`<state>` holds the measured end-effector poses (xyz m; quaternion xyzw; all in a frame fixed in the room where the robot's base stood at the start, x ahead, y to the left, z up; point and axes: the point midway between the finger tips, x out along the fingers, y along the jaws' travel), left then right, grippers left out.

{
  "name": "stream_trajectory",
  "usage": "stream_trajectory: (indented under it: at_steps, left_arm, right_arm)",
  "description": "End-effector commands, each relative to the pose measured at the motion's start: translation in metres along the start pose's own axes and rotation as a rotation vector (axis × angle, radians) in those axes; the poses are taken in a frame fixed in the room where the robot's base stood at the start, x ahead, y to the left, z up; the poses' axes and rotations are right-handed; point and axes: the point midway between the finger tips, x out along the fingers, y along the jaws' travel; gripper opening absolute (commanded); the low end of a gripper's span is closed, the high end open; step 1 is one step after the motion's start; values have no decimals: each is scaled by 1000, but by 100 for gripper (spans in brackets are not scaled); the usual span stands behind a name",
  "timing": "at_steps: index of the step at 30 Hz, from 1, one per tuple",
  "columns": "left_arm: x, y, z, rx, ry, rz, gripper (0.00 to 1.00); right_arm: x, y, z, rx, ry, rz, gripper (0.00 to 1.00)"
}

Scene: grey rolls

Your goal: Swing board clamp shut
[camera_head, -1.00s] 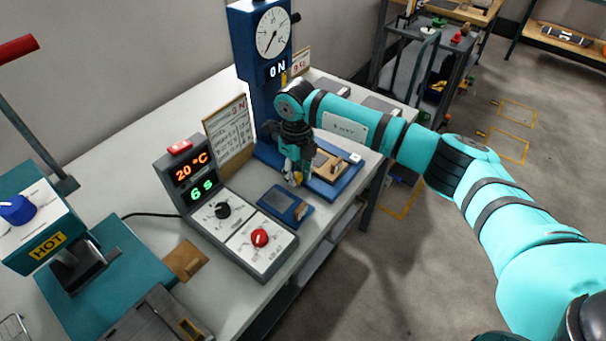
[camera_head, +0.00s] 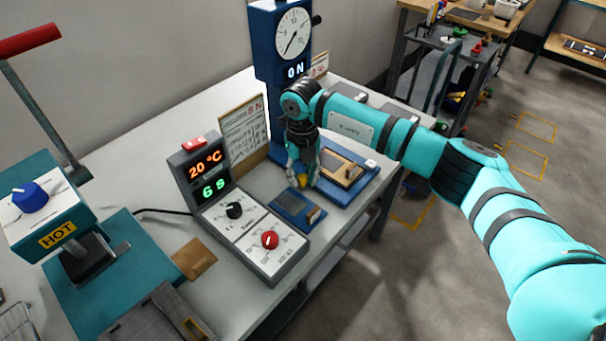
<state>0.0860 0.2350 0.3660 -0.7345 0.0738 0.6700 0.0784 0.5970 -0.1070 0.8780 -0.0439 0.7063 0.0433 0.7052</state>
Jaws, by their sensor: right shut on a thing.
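The tester is a tall blue column with a round dial (camera_head: 292,32) and a sign reading "0 N". Its blue base carries a tan wooden block with a dark top (camera_head: 346,168), which may be the board clamp; the clamp's moving part is hard to make out. My right gripper (camera_head: 302,176) points down at the left side of this block. It is shut on a small yellow piece (camera_head: 301,181); its fingers hide most of it, and I cannot tell whether it belongs to the clamp. My left gripper is not in view.
A grey control box (camera_head: 240,222) reading "20 °C" and "6 s" stands to the left. A small blue plate (camera_head: 298,209) lies just in front of the gripper. A teal press marked HOT (camera_head: 45,230) stands at far left.

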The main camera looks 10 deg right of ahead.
Motion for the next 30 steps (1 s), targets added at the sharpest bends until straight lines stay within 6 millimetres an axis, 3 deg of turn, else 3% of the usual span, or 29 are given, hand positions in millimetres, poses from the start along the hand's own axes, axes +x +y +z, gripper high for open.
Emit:
stream_trajectory:
  at_steps: [6,7,12,23,30]
  left_arm:
    - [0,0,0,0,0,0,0]
    - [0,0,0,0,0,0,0]
    - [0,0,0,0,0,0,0]
    - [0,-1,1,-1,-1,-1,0]
    - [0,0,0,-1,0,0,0]
  right_arm:
    - [-3,0,2,2,-8,1,0]
    - [-3,0,2,2,-8,1,25]
    - [-2,0,2,1,-6,1,47]
    - [-7,0,1,0,-5,1,48]
    - [-51,0,2,0,-8,2,48]
